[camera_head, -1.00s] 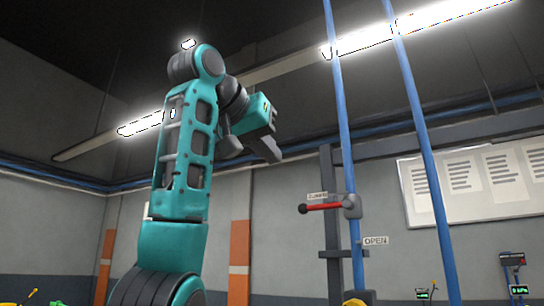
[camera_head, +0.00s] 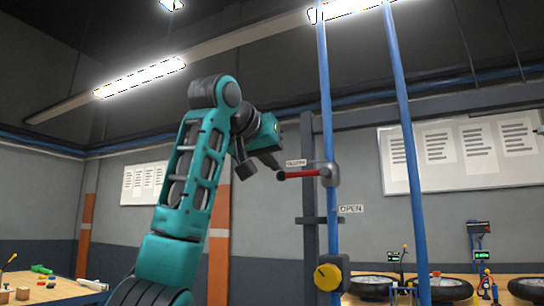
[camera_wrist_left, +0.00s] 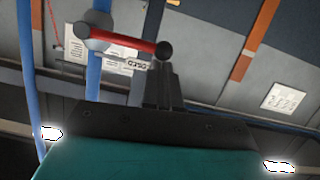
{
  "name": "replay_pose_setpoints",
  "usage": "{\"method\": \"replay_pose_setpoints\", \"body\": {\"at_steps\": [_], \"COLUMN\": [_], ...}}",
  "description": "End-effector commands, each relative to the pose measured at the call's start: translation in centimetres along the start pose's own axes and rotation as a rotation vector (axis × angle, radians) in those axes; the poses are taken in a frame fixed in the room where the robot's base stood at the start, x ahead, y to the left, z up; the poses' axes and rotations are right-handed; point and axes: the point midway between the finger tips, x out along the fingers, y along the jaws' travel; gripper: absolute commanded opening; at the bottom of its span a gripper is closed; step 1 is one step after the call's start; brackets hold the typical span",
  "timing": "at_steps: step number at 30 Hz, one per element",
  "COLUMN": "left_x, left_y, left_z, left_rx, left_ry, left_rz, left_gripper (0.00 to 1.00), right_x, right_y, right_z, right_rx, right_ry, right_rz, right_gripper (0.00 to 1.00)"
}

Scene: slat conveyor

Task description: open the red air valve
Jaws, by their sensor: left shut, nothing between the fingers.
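The red air valve has a red lever (camera_head: 301,174) on a grey valve body (camera_head: 328,174) on a blue vertical pipe. The lever lies level and points left, just under the CLOSED sign (camera_head: 296,162). The OPEN sign (camera_head: 351,209) is below and to the right. My left gripper (camera_head: 277,165) is at the lever's free end, shut and empty. In the left wrist view the shut fingers (camera_wrist_left: 162,68) rise just below the lever's dark end knob (camera_wrist_left: 164,50); whether they touch it I cannot tell. My right gripper is not in view.
Two blue pipes (camera_head: 409,150) and a dark post (camera_head: 310,240) stand around the valve. A yellow knob (camera_head: 327,277) on a grey box sits lower on the pipe. Benches with tools and tyres (camera_head: 372,287) are behind.

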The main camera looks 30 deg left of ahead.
Motion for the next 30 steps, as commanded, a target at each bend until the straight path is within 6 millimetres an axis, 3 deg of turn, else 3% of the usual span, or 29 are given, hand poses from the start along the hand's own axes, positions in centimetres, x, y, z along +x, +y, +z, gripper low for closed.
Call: {"method": "replay_pose_setpoints", "body": {"at_steps": [30], "left_x": [0.8], "left_y": [-0.5], "left_z": [1.9], "left_rx": [-0.26], "left_ry": [-0.002], "left_rz": [0.078], "left_gripper": [0.0], "right_x": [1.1], "right_y": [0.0], "right_z": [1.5], "right_rx": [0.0], "right_ry": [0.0], "right_rz": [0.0], "right_gripper": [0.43]}}
